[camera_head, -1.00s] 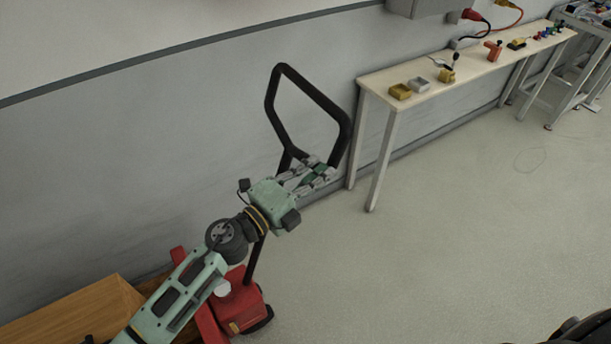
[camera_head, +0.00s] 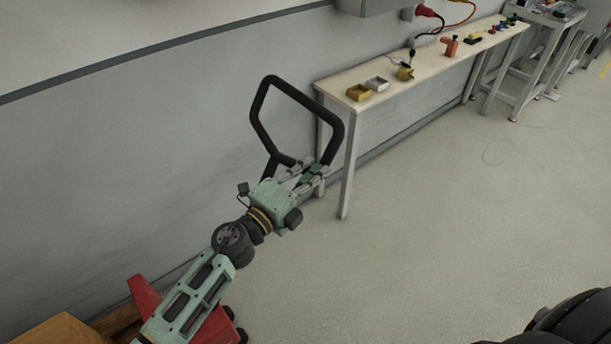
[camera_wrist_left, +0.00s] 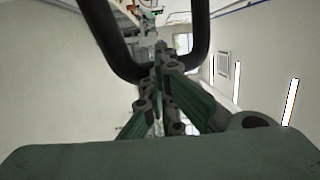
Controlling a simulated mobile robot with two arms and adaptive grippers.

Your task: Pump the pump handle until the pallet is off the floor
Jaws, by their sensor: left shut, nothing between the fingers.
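The black loop of the pump handle (camera_head: 258,108) rises in front of the wall in the head view. It also shows in the left wrist view (camera_wrist_left: 201,40), its loop spanning the top of the picture. The red pallet truck body (camera_head: 148,298) is low at the left, partly hidden by my left arm. A wooden pallet (camera_head: 62,330) shows at the bottom left corner; whether it touches the floor is out of sight. My left gripper (camera_head: 318,172) is shut with nothing held, close against the lower part of the handle loop; contact is unclear. My right gripper is not in view.
A narrow wooden table (camera_head: 385,87) stands along the wall to the right, close behind the handle, with small boxes and connectors on it. A metal frame stand (camera_head: 540,50) is farther right. The floor (camera_head: 420,230) is clear right of the handle.

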